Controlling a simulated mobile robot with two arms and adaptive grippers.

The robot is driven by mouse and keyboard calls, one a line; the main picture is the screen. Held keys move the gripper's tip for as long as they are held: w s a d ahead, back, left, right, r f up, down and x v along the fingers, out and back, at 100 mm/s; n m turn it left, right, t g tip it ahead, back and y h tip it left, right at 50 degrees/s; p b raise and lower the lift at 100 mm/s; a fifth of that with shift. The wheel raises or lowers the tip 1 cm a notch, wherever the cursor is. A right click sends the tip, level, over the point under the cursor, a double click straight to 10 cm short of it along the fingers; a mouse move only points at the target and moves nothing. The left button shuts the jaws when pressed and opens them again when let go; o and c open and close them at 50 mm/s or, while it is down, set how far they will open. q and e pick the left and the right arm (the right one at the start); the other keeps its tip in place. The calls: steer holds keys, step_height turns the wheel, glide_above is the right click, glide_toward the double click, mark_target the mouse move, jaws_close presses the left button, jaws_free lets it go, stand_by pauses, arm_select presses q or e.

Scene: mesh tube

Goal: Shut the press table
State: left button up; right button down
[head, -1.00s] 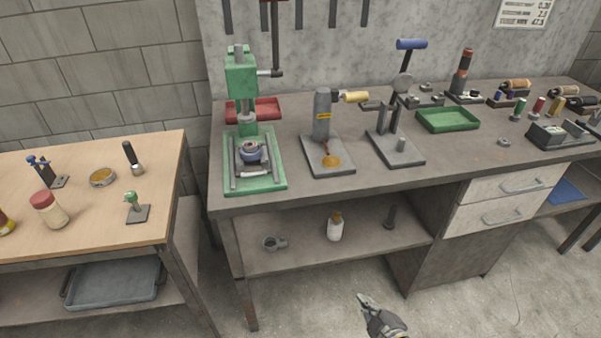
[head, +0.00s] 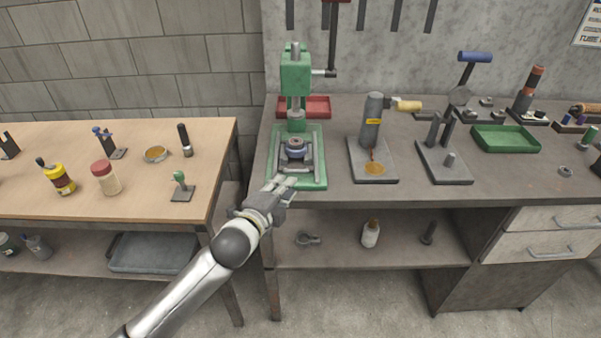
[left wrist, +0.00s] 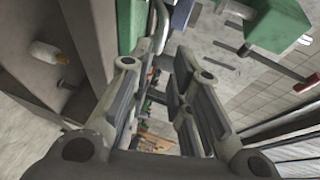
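The green press (head: 297,75) stands at the left end of the grey workbench, its head raised on a column. Its table, a grey railed frame with a dark round cup (head: 295,148), sits on the green base plate (head: 318,180) below the head. How far the table stands out is hard to tell. My left gripper (head: 286,183) is at the front edge of the base, empty. Whether it touches is unclear. In the left wrist view its fingers (left wrist: 158,70) are apart, with green press parts (left wrist: 280,25) beyond them. My right gripper is out of view.
A stand with a grey cylinder (head: 373,120) is right of the press, and a red tray (head: 318,106) is behind it. A wooden table (head: 60,140) with small items is at left. A white bottle (head: 371,234) stands on the lower shelf.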

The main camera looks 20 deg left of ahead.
mark_target(297, 172)
arm_select(q)
steer(key=x, duration=0.8)
steer(key=shift+w, duration=0.15)
jaws_close()
